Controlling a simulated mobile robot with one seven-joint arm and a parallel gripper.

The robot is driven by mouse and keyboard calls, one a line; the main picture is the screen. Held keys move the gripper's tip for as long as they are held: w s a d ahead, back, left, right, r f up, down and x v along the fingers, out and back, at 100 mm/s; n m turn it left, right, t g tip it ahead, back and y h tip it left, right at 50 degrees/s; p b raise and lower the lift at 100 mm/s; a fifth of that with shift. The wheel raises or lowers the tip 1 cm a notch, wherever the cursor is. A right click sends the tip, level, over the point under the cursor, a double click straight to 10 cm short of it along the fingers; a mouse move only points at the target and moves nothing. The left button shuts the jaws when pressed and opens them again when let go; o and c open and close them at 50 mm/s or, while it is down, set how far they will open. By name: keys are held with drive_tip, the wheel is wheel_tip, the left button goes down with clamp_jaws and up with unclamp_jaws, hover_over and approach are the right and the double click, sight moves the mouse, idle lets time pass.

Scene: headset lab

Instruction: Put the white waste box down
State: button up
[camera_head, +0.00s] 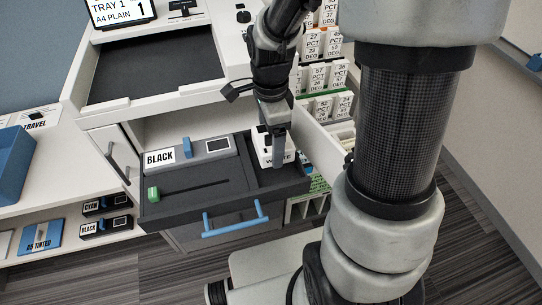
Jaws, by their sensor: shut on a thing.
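The white waste box (261,149) is at the right end of an open dark drawer, partly hidden behind my gripper. Dark lettering shows low on its front. My gripper (277,158) points down, shut on the box. I cannot tell whether the box rests on the drawer floor or hangs just above it. The dark drawer (218,205) is pulled out of the printer and has a blue handle (236,225).
A black-labelled unit (190,155) and a green-tipped lever (153,193) fill the drawer's left part. An open white door (318,150) stands close right of the gripper. Several labelled packs (316,78) stand behind. A blue tray (12,165) is at far left.

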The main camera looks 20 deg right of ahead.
drive_tip(key=shift+f+b, duration=0.4)
drive_tip(key=shift+f, duration=2.25)
drive_tip(key=o, duration=1.2)
